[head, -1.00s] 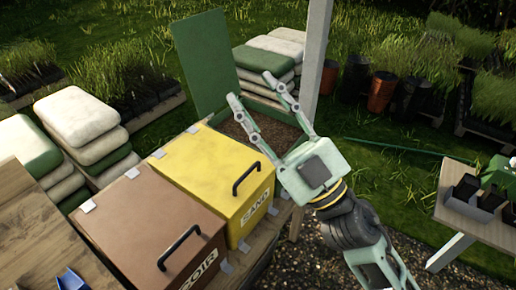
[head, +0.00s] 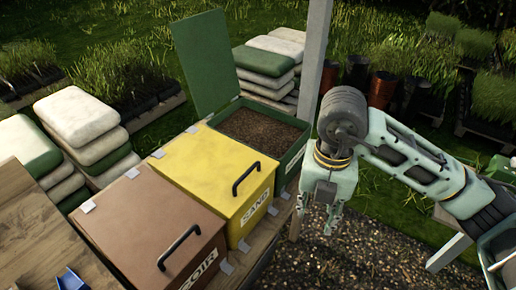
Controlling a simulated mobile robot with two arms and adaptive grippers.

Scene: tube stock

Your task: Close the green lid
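The green lid (head: 205,62) stands upright, tilted slightly back, at the rear edge of the green bin (head: 293,156). The bin is open and dark brown soil shows inside it. My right gripper (head: 314,222) hangs fingers down in front of and to the right of the bin, apart from the lid. Its fingers are spread with nothing between them. My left gripper is not in view.
A closed yellow SAND bin (head: 205,165) and a closed brown COIR bin (head: 145,225) stand left of the green bin. A wooden post (head: 314,60) rises behind its right side. Stacked sacks (head: 268,62) lie behind. Gravel (head: 350,262) lies in front.

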